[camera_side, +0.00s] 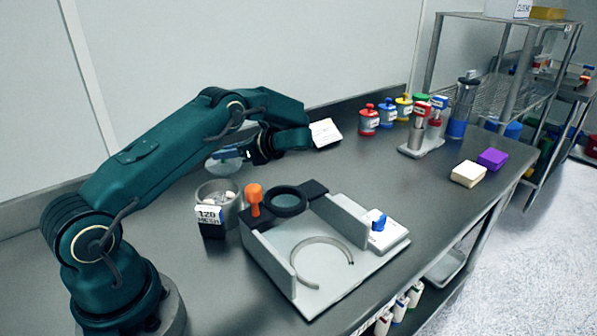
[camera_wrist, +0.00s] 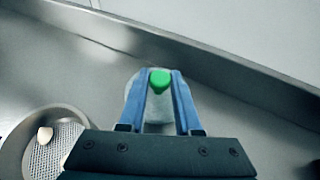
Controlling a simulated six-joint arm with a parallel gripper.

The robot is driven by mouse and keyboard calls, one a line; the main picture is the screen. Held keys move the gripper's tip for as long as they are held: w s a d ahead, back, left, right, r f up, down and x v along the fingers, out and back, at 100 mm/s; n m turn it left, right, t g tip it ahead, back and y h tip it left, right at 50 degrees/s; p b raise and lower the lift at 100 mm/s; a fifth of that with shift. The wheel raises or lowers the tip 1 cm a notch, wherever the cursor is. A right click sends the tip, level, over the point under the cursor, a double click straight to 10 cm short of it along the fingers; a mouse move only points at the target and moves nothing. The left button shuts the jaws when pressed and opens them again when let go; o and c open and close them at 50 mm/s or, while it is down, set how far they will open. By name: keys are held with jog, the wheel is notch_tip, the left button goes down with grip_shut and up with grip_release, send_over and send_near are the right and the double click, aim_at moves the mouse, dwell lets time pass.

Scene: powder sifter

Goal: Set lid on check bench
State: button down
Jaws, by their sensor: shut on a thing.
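The lid is a clear, pale disc (camera_side: 217,166) with a green knob (camera_wrist: 160,80). In the wrist view my gripper (camera_wrist: 159,78) has its blue fingers on both sides of the knob, shut on it. In the side view my gripper (camera_side: 232,152) holds the lid in the air, above and a little behind the grey sieve cup (camera_side: 232,212) labelled 120 mesh. The cup is open at the top, and its mesh with a pale lump shows in the wrist view (camera_wrist: 43,148). I cannot tell which surface is the check bench.
A grey walled fixture (camera_side: 310,262) with a ring inside stands in front, beside an orange knob (camera_side: 254,199) and a dark ring (camera_side: 286,201). A white block with a blue knob (camera_side: 390,236) adjoins it. Colored jars (camera_side: 387,115) stand at the back. The middle bench (camera_side: 400,185) is clear.

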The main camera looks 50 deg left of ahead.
aim_at(235, 165)
jog(key=shift+f, duration=2.05)
jog(key=shift+f, duration=0.1)
jog(key=c, duration=0.6)
grip_release()
